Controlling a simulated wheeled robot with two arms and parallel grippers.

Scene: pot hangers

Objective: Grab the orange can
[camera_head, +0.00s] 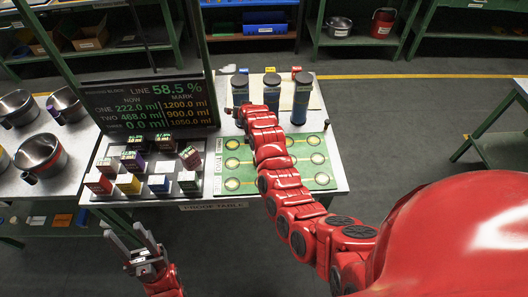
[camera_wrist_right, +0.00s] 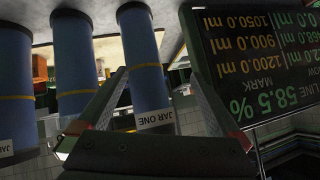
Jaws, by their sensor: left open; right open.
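Several small coloured containers stand in rows on a dark tray (camera_head: 150,201) at the table's left in the head view. My left gripper (camera_head: 130,236) is open and empty, below and in front of the tray. My right arm reaches to the tall jars, its gripper small in the head view. In the right wrist view my right gripper (camera_wrist_right: 156,76) is open, its fingers before a blue jar labelled JAR ONE (camera_wrist_right: 139,50).
A dark readout board (camera_head: 150,103) stands behind the tray. Tall blue jars (camera_head: 301,98) stand at the table's back. A green mat (camera_head: 315,165) with round pads lies at the right. Metal pots (camera_head: 40,153) are on the left table.

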